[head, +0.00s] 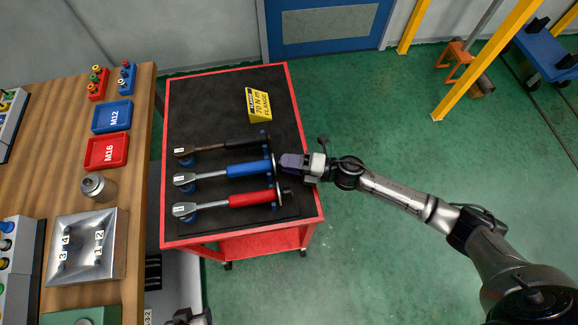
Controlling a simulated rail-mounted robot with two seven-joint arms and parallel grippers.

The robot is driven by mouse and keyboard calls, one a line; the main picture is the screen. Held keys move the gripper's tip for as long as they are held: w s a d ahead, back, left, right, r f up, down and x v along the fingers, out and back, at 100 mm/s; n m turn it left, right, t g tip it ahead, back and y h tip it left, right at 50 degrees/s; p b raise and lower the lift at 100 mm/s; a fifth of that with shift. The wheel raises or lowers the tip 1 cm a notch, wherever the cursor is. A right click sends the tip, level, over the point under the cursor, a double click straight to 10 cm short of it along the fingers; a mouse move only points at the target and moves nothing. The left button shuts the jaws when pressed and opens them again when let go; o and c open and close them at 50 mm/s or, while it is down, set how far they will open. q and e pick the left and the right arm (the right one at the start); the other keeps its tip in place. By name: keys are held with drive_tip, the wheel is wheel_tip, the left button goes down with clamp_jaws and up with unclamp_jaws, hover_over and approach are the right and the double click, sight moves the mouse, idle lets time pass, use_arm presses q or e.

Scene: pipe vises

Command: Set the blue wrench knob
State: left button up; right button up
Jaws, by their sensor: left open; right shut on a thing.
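The blue wrench (247,170) lies across the black top of the red cart, its head to the left and its handle end to the right. It lies between a black-handled wrench (220,146) and a red-handled wrench (250,198). My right gripper (282,162) reaches in from the right and is shut at the handle end of the blue wrench, on its knob. The fingers hide the knob. Part of my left gripper (188,318) shows at the bottom edge, open and well away from the wrenches.
The red cart (292,85) carries a yellow label block (258,105) behind the wrenches. An upright rack plate (275,172) stands close to the handle ends. The wooden bench (140,120) on the left holds trays and sockets.

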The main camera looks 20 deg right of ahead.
drive_tip(key=n+b, duration=0.1)
drive_tip(key=n+y+b, duration=0.1)
drive_tip(key=b, duration=0.1)
drive_tip(key=shift+f+n, duration=0.35)
drive_tip(key=shift+n, duration=0.05)
drive_tip(key=shift+r+n+y+b, duration=0.2)
drive_tip(key=shift+n+y+b, duration=0.1)
drive_tip(key=shift+n+b, duration=0.6)
drive_tip(key=o, duration=0.9)
drive_tip(key=shift+o, duration=0.2)
drive_tip(key=v, duration=1.3)
drive_tip(key=shift+s+d, duration=0.25)
drive_tip(key=shift+s, duration=0.05)
drive_tip(key=shift+f, duration=0.1)
